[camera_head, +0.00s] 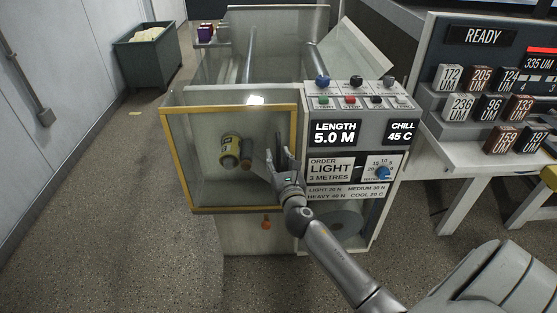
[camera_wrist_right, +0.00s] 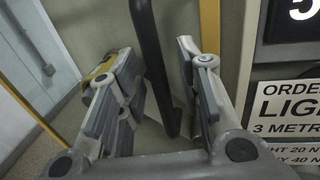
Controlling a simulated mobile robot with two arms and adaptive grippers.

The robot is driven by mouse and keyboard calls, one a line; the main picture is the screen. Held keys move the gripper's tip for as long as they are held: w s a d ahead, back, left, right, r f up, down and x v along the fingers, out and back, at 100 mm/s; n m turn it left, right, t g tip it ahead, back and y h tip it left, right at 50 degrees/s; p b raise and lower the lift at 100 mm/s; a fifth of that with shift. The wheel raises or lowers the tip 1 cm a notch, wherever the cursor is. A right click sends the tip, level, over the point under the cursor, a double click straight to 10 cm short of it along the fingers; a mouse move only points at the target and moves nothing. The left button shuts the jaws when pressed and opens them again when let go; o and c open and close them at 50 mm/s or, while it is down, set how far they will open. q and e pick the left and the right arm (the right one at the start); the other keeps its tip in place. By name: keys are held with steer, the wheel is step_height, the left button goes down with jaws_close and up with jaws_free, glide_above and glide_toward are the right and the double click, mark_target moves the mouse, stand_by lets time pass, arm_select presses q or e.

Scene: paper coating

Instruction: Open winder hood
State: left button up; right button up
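The winder hood (camera_head: 205,180) is a clear panel in a yellow frame on the front of the machine, and it looks closed. A dark upright bar handle (camera_wrist_right: 150,50) runs along its right side. My right gripper (camera_head: 279,155) is at this handle. In the right wrist view my right gripper (camera_wrist_right: 155,75) is open, with the handle between its two fingers and gaps visible on both sides. Behind the clear panel is a yellow-and-dark roll (camera_head: 230,148). My left gripper is not in view.
A control panel (camera_head: 350,130) with buttons, a blue knob (camera_head: 382,172) and displays stands just right of the hood. A white bench (camera_head: 480,150) with labelled blocks is further right. A grey bin (camera_head: 148,55) stands behind.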

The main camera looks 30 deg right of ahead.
jaws_close()
